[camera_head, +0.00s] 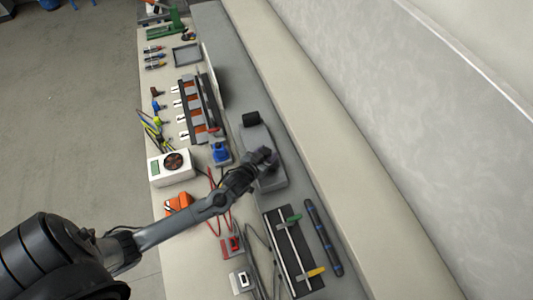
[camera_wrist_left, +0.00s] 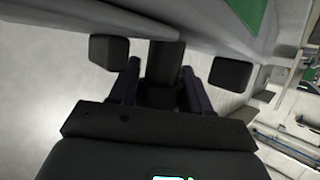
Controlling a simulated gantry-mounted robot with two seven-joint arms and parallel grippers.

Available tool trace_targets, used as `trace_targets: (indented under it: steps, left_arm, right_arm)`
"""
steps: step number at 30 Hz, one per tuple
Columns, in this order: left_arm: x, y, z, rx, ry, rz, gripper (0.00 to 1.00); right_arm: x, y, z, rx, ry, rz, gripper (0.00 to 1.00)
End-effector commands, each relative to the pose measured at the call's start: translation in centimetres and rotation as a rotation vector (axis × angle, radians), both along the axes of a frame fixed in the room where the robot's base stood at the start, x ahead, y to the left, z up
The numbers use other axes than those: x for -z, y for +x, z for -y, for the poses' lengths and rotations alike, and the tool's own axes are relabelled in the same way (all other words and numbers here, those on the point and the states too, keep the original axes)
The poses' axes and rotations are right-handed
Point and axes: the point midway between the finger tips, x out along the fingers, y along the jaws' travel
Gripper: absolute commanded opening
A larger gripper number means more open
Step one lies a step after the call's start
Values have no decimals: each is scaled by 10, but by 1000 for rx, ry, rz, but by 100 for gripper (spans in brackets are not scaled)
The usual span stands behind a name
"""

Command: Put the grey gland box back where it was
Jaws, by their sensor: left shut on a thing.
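The long grey body (camera_head: 262,144) lies on the grey rear strip of the bench, with a black block at its far end. It is probably the grey gland box. My left gripper (camera_head: 264,160) is over its near half and hides part of it. In the left wrist view, the two dark finger pads (camera_wrist_left: 170,60) are apart, with a dark stub (camera_wrist_left: 166,64) between them and a grey surface (camera_wrist_left: 60,14) beyond. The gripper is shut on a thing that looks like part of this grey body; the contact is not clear. My right gripper is not in view.
A black tray (camera_head: 290,255) and a dark blue bar (camera_head: 323,237) lie nearby. Red and grey cables run along the bench. A pale wall borders the right.

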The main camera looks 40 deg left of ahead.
Motion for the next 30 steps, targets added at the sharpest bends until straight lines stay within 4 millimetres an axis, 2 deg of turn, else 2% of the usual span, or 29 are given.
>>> trace_targets:
  steps: [6, 7, 12, 23, 30]
  left_arm:
    - [3, 0, 0, 0, 0, 2, 0]
    - [3, 0, 0, 0, 0, 0, 51]
    - [3, 0, 0, 0, 0, 0, 74]
    - [-2, 0, 0, 0, 0, 0, 74]
    - [-11, -29, 5, 1, -1, -1, 74]
  right_arm:
    - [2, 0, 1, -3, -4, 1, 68]
    - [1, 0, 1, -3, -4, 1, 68]
    - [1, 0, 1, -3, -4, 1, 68]
    - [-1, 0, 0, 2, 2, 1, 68]
    - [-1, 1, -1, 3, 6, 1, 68]
